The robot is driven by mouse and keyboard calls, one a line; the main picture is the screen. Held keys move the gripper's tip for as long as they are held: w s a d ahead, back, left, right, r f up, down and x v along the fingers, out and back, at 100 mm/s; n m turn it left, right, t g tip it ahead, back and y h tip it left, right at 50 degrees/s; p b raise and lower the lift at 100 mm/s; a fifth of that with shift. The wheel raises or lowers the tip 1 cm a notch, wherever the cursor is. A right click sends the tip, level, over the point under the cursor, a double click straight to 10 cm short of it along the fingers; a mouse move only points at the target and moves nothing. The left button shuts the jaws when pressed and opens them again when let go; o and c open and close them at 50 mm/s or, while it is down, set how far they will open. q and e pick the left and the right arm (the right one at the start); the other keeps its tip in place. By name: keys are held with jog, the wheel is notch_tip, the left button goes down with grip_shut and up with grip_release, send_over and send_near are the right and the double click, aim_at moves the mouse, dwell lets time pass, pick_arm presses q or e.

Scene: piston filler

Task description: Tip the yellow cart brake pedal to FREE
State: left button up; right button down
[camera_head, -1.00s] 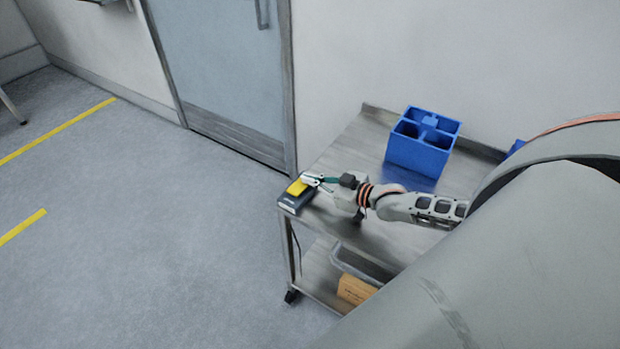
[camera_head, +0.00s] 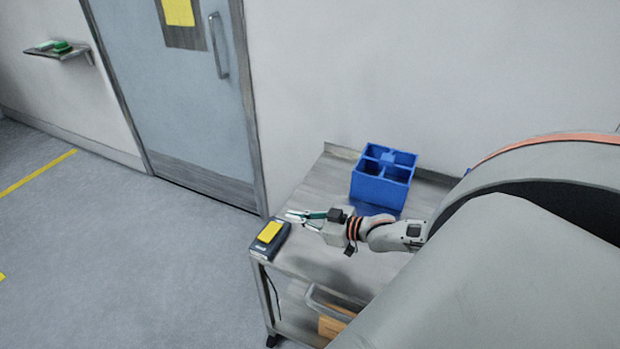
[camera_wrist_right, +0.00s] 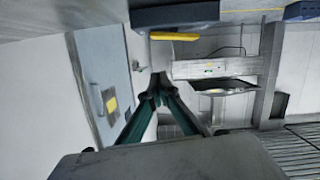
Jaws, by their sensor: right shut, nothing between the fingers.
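The yellow brake pedal (camera_head: 269,231) sits on a dark base (camera_head: 270,243) at the left corner of the metal cart (camera_head: 318,262). It also shows in the right wrist view as a yellow strip (camera_wrist_right: 173,36) beneath the dark base. Which way the pedal is tipped, and any lettering, is too small to tell. My right gripper (camera_head: 288,215) is shut and empty, with its fingertips just to the right of and behind the pedal, apart from it. In the right wrist view its green-sided fingers (camera_wrist_right: 158,82) meet at the tips. My left gripper is out of view.
A blue divided bin (camera_head: 383,178) stands toward the back of the cart top. A brown box (camera_head: 332,326) lies on the lower shelf near a grey handle. A door (camera_head: 175,100) and a wall shelf (camera_head: 60,53) are behind. Floor left of the cart is clear.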

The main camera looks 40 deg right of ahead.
jog(key=shift+v, duration=2.3)
jog(key=shift+w+d, duration=0.1)
jog(key=shift+n+g+h, duration=0.4)
jog(key=shift+n+g, duration=0.2)
jog(key=shift+g, duration=0.2)
jog(key=s+a+f, duration=0.1)
jog(key=a, duration=0.1)
jog(key=s+a+f, duration=0.1)
jog(key=a, duration=0.1)
jog(key=s+a+f, duration=0.1)
jog(key=a, duration=0.2)
jog(key=shift+f, duration=0.35)
jog(key=s+a+f+n+g+h, duration=0.1)
jog(key=s+a+g+h, duration=0.15)
jog(key=a, duration=0.25)
jog(key=s+d+r+g+h, duration=0.1)
jog(key=s+d+r+h, duration=0.2)
jog(key=s, duration=0.2)
jog(key=s+d+r+g+h, duration=0.2)
jog(key=s+d+r+h, duration=0.1)
jog(key=s+h, duration=0.15)
jog(key=a+f+m+t+y, duration=0.3)
jog(key=a+f+y, duration=0.4)
jog(key=a+f, duration=0.8)
jog(key=shift+f+m+y, duration=0.3)
jog(key=shift+f, duration=0.35)
